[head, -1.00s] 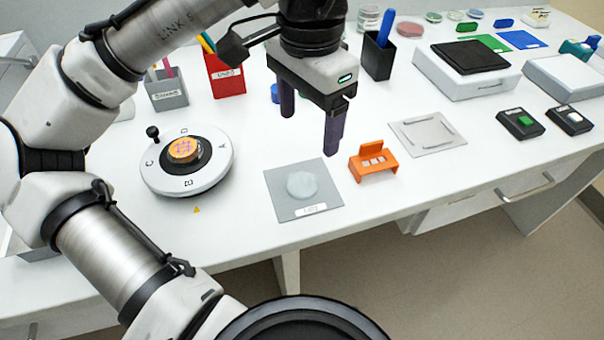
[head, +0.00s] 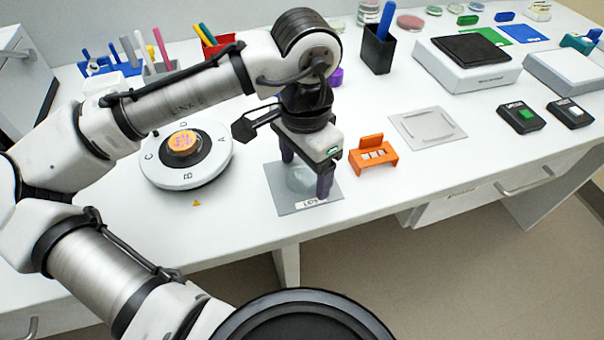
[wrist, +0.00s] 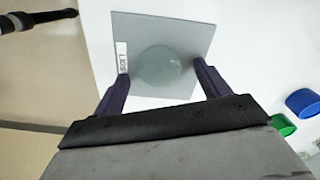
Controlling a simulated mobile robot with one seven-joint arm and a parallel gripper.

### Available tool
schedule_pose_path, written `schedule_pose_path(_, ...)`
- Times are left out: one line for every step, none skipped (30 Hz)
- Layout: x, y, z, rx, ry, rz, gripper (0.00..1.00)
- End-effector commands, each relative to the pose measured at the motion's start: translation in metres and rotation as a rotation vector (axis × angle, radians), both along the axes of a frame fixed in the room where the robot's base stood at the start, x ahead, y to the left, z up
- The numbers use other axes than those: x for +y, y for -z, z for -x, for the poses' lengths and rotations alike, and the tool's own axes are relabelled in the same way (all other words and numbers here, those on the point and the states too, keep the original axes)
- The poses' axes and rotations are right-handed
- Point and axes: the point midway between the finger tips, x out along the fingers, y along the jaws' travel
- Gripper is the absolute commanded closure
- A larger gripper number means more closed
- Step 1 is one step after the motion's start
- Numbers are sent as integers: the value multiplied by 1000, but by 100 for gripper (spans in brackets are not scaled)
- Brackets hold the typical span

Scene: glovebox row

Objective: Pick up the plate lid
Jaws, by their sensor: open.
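The plate lid (head: 299,178) is a clear, round, pale disc lying on a grey square mat (head: 284,201) labelled LIDS. In the wrist view the lid (wrist: 159,66) shows whole, near the middle of the mat (wrist: 196,27). My gripper (head: 306,178) is open above the mat, its two dark purple fingers to either side of the lid in the head view. In the wrist view the fingertips (wrist: 160,80) flank the lid's near part with gaps. I cannot tell the exact height of the fingertips above the mat.
An orange rack (head: 373,154) stands close to the right of the mat. A round white dial (head: 187,186) with an orange-topped centre is to the left. A flat grey plate (head: 428,128) lies farther right. The table's front edge is near the mat.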

Motion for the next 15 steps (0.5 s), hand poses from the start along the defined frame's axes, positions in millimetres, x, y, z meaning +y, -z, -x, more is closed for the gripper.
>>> schedule_pose_path(0,0,0,0,0,0,25)
schedule_pose_path(0,0,0,0,0,0,25)
schedule_pose_path(0,0,0,0,0,0,25)
schedule_pose_path(0,0,0,0,0,0,29)
schedule_pose_path(0,0,0,0,0,0,33)
schedule_pose_path(0,0,0,0,0,0,38)
schedule_pose_path(0,0,0,0,0,0,42)
schedule_pose_path(0,-1,0,0,0,0,46)
schedule_pose_path(0,-1,0,0,0,0,51)
schedule_pose_path(0,-1,0,0,0,0,55)
schedule_pose_path(0,-1,0,0,0,0,59)
schedule_pose_path(0,-1,0,0,0,0,64)
schedule_pose_path(0,-1,0,0,0,0,68)
schedule_pose_path(0,-1,0,0,0,0,72)
schedule_pose_path(0,-1,0,0,0,0,72)
